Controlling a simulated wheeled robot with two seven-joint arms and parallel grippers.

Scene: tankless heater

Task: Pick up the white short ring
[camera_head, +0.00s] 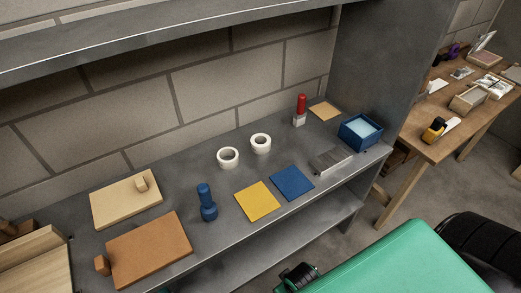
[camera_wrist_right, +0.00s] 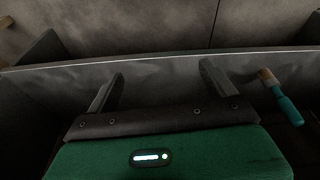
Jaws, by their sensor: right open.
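Two white rings stand on the grey metal shelf (camera_head: 185,168) in the head view. One ring (camera_head: 228,164) is at centre left, and the other ring (camera_head: 261,149) is just right of it and slightly farther back. They are apart and look alike; I cannot surely tell which is the short one. My right gripper (camera_wrist_right: 160,86) shows in the right wrist view with its two fingers spread and nothing between them. It faces a dark grey surface, and no ring shows there. My left gripper is not in view.
Yellow (camera_head: 257,200) and blue (camera_head: 291,182) squares lie in front of the rings. A blue cylinder-like object (camera_head: 207,204), wooden boards (camera_head: 148,249), a red-topped object (camera_head: 300,108) and a blue box (camera_head: 361,131) surround them. A teal-handled brush (camera_wrist_right: 284,103) lies right of my right gripper.

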